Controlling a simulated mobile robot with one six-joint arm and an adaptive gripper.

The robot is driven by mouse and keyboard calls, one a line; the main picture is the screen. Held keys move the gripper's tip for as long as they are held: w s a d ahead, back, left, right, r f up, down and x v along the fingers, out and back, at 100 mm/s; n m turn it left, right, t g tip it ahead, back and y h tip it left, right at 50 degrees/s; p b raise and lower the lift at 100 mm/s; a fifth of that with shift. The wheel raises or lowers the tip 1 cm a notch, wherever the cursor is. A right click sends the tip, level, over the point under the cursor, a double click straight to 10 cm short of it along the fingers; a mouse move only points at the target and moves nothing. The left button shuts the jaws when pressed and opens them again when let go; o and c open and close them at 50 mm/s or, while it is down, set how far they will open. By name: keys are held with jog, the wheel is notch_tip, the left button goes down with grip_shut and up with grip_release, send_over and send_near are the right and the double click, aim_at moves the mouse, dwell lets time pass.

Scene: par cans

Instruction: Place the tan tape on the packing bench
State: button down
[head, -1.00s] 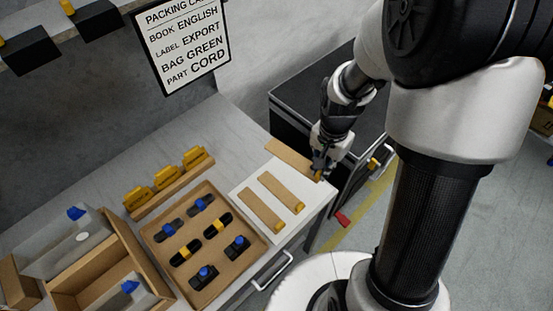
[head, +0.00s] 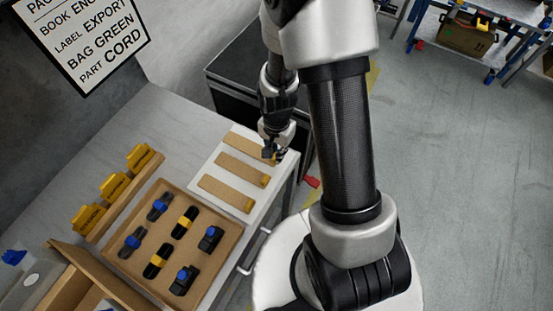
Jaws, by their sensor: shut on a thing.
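Three tan tape strips show in the head view, side by side at the white sheet (head: 205,166) on the bench. My gripper (head: 271,156) is shut on the right end of the farthest tan tape (head: 243,142). That strip is roughly parallel to the middle strip (head: 240,168) and the nearest strip (head: 225,193), which have yellow ends. I cannot tell whether the held strip touches the sheet. The fingers hide its end. The packing bench (head: 172,112) has a light grey top.
A tray (head: 226,232) of black parts with blue and yellow pieces stands left of the strips. Beyond it, a rack (head: 126,196) holds yellow blocks. A dark cabinet (head: 238,92) stands behind my gripper. Cardboard boxes sit at lower left.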

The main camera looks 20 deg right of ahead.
jog(key=shift+f+b, duration=0.6)
jog(key=shift+f, duration=1.45)
jog(key=shift+f, duration=0.2)
jog(key=c, duration=1.6)
grip_release()
jog(key=shift+c, duration=0.2)
jog(key=shift+r, duration=0.2)
notch_tip(320, 180, up, 12)
jog(key=p, duration=0.4)
jog(key=s+a+r+n+t, duration=0.2)
jog(key=s+r+n, duration=0.1)
jog(key=r, duration=0.7)
jog(key=s+a+r+n+t, duration=0.1)
jog(key=s+r+n, duration=0.3)
jog(key=r, duration=0.6)
jog(key=s+a+r+n+t, duration=0.1)
jog(key=s+r+n, duration=0.2)
jog(key=s+r, duration=0.2)
jog(key=shift+s+a+n+t, duration=0.3)
jog(key=shift+s+n, duration=0.1)
jog(key=shift+s, duration=0.8)
